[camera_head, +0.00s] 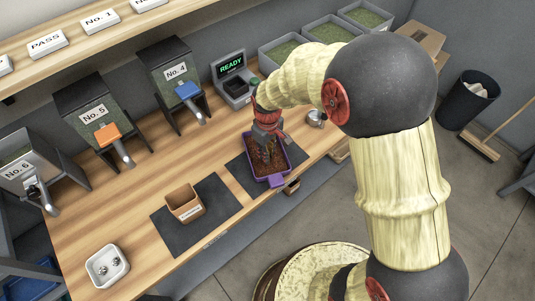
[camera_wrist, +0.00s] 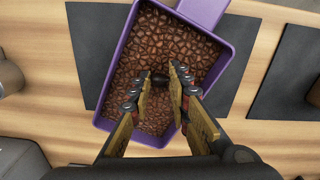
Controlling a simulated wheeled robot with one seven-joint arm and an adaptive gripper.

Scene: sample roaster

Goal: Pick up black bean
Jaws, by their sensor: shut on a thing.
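A purple tray (camera_wrist: 228,65) full of brown roasted beans (camera_wrist: 172,40) lies below my gripper in the wrist view. The tray (camera_head: 285,175) also shows in the head view, on a dark mat on the wooden counter. A black bean (camera_wrist: 159,78) sits between my fingertips in the wrist view, darker than the beans around it. My gripper (camera_wrist: 160,82) points down into the tray and is shut on the black bean. In the head view my gripper (camera_head: 266,145) covers part of the tray, and the black bean cannot be made out there.
A small cardboard box (camera_head: 185,204) stands on another dark mat (camera_head: 220,190) to the left. A white dish (camera_head: 107,266) sits at the counter's front left. A scale reading READY (camera_head: 231,75) and a metal cup (camera_head: 316,118) are near the tray. Numbered dispensers line the back.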

